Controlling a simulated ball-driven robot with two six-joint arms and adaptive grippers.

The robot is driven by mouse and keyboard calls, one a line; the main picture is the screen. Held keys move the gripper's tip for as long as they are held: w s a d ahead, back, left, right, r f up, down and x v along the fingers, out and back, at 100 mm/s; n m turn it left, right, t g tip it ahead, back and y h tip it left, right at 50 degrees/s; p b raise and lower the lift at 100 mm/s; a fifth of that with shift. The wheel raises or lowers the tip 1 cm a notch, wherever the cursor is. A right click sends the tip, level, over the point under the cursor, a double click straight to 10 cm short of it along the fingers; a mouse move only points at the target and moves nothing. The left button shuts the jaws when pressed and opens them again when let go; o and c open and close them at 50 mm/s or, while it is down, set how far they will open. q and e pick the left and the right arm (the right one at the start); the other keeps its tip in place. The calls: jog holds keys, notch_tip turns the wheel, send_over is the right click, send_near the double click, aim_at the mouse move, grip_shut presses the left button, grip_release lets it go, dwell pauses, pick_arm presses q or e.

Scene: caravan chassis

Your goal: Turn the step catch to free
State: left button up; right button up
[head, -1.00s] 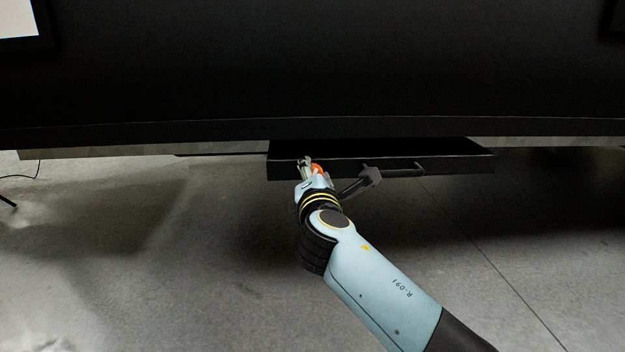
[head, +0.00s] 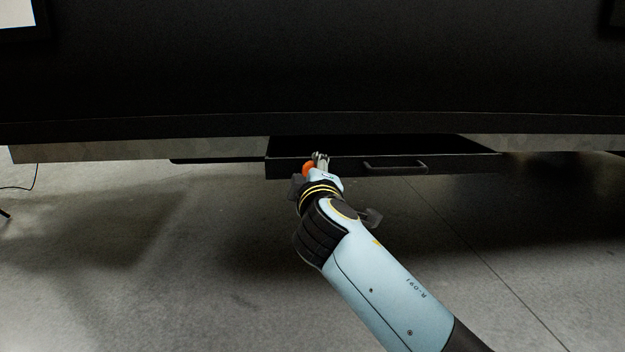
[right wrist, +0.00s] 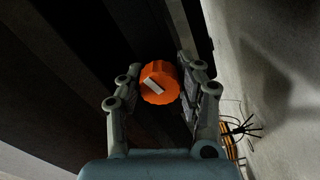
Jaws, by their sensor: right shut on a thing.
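The step catch is an orange ribbed knob with a pale bar across its face. In the head view the knob (head: 308,169) shows in part at the front of the black step (head: 460,166). In the right wrist view the knob (right wrist: 160,84) sits between the fingers, its pale bar tilted. My right gripper (head: 320,158) is shut on the knob. It also shows in the right wrist view (right wrist: 158,88), with a finger on each side. Fingertip contact is hard to see in the dark. My left gripper is in neither view.
A dark handle (head: 395,166) is on the step front, right of my right gripper. The dark caravan body (head: 320,70) hangs over the step. A thin cable (head: 37,178) lies at far left.

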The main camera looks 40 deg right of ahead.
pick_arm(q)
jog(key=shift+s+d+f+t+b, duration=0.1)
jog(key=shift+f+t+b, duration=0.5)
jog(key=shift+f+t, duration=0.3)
pick_arm(e)
jog(key=shift+f+m, duration=0.15)
jog(key=shift+m, duration=1.35)
jog(key=o, duration=1.2)
